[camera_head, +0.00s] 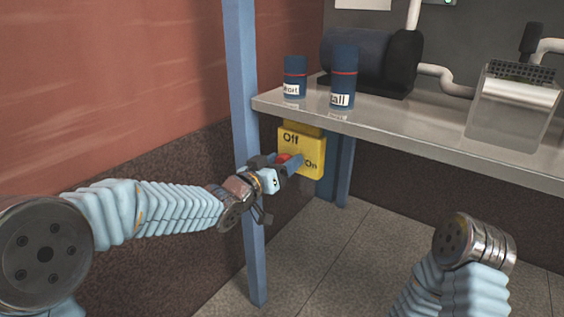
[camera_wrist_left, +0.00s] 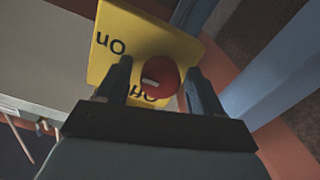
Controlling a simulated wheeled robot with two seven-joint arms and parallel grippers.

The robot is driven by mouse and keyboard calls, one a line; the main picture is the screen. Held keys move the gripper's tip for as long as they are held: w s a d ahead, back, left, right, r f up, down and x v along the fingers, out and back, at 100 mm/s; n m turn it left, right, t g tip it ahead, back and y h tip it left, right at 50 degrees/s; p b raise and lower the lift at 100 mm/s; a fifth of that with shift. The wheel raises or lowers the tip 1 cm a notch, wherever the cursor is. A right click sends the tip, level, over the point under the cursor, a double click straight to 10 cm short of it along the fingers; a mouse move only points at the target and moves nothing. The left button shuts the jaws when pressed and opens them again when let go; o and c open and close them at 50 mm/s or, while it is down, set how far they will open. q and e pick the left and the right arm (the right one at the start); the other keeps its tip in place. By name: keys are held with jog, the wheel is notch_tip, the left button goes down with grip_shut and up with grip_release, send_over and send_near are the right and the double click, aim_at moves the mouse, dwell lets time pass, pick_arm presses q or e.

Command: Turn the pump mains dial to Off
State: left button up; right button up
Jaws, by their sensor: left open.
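The yellow dial box (camera_head: 296,145) is below the bench edge, beside the blue post. It reads "Off" at upper left and "On" at lower right. The red dial (camera_head: 283,158) is partly hidden by my left gripper (camera_head: 287,166). In the left wrist view the box (camera_wrist_left: 180,43) appears upside down. The dial (camera_wrist_left: 164,72) lies between the open left fingers (camera_wrist_left: 159,66), with a visible gap on each side. A short white mark is on the dial's lower-left part, near "Off", which a finger partly hides. My right arm shows at lower right; its gripper is out of view.
The blue post (camera_head: 243,130) stands close beside my left wrist. The metal bench (camera_head: 420,138) overhangs the box and carries two dark blue canisters (camera_head: 295,77) (camera_head: 343,78), a dark pump (camera_head: 368,60) and a clear container (camera_head: 510,108). The floor below is clear.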

pick_arm(q)
jog(key=shift+c, duration=0.5)
jog(key=c, duration=1)
jog(key=shift+o, duration=0.2)
jog(key=shift+a+n, duration=0.1)
jog(key=shift+n, duration=0.2)
jog(key=n+b, duration=0.1)
jog(key=n, duration=0.1)
jog(key=shift+a+n, duration=0.1)
jog(key=shift+n, duration=0.3)
jog(key=n+b, duration=0.1)
jog(key=n, duration=0.5)
jog(key=shift+w, duration=0.1)
jog(key=n, duration=0.5)
jog(key=shift+f+b, duration=0.1)
jog(key=shift+b, duration=0.3)
jog(key=shift+n+b, duration=0.6)
jog(key=shift+n, duration=1.2)
